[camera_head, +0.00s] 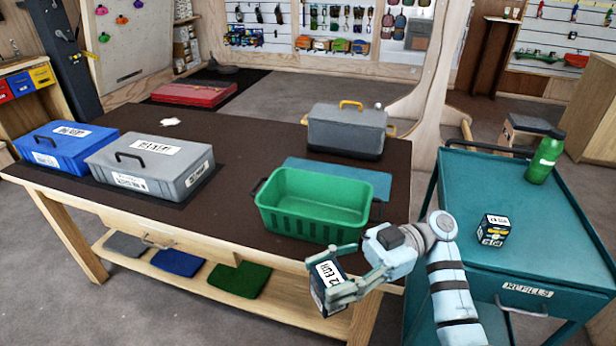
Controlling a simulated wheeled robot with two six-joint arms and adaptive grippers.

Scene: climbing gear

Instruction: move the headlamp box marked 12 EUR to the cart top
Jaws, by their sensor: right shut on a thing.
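My right gripper (349,273) is shut on a dark box with a white label (328,284); the label reads "2 EUR" with its start cut off by a finger. The box is held tilted in the air in front of the table's front edge, below the green basket. The teal cart top (545,247) is at the right, with another small dark box with a white label (493,230) standing on it. My left gripper is not in view.
A green bottle (544,160) stands at the back of the cart. An empty green basket (314,203), a grey cooler (345,131), a grey case (150,164) and a blue case (63,147) sit on the dark table. Much of the cart top is clear.

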